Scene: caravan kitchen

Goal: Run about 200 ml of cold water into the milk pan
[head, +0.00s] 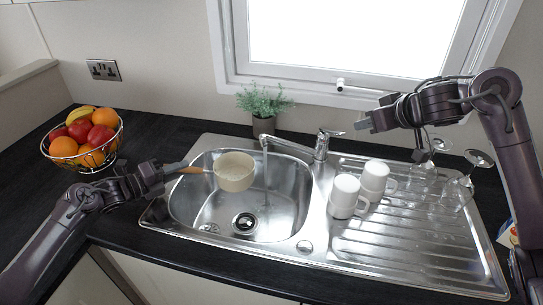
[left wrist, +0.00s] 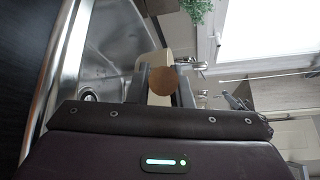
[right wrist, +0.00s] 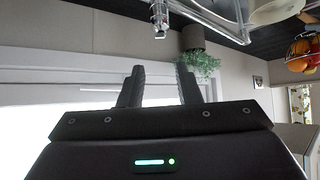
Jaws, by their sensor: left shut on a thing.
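The cream milk pan (head: 234,178) is held roughly level over the left part of the sink bowl (head: 185,205). My left gripper (head: 170,169) is shut on its wooden handle (head: 190,170); the handle's round end (left wrist: 161,80) shows between the fingers in the left wrist view. The tap (head: 321,148) has its spout end (head: 265,138) just right of the pan. A thin pale stream (head: 266,165) seems to fall from the spout, beside the pan's rim. I cannot tell whether water is in the pan. My right gripper (right wrist: 160,82) is open and empty, raised right of the tap.
Two white mugs (head: 344,195) stand on the drainer (head: 400,240), with upturned glasses (head: 457,192) right of them. A wire fruit bowl (head: 85,150) stands on the left worktop. A potted plant (head: 264,105) stands behind the tap, below the window.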

